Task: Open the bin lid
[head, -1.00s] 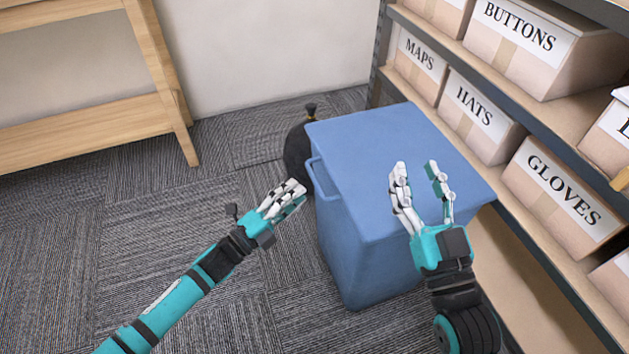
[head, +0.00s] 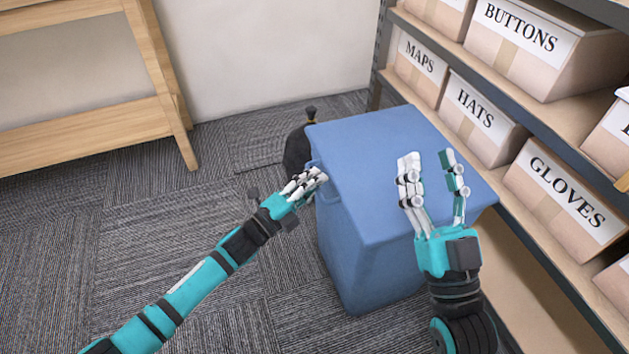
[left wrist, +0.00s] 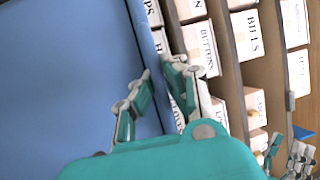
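The blue bin (head: 365,265) stands on the carpet with its flat blue lid (head: 370,140) down. A handle on the lid's left edge is mostly hidden behind my left fingers. My left gripper (head: 318,174) is at that left edge, by the handle; I cannot tell whether it touches. My right gripper (head: 428,156) is open and empty, over the right part of the lid in the picture.
A shelf with labelled boxes, such as the GLOVES box (head: 560,205), stands close along the bin's right. A black bag (head: 297,148) sits behind the bin's left corner. A wooden table (head: 150,118) is at the back left. Carpet on the left is clear.

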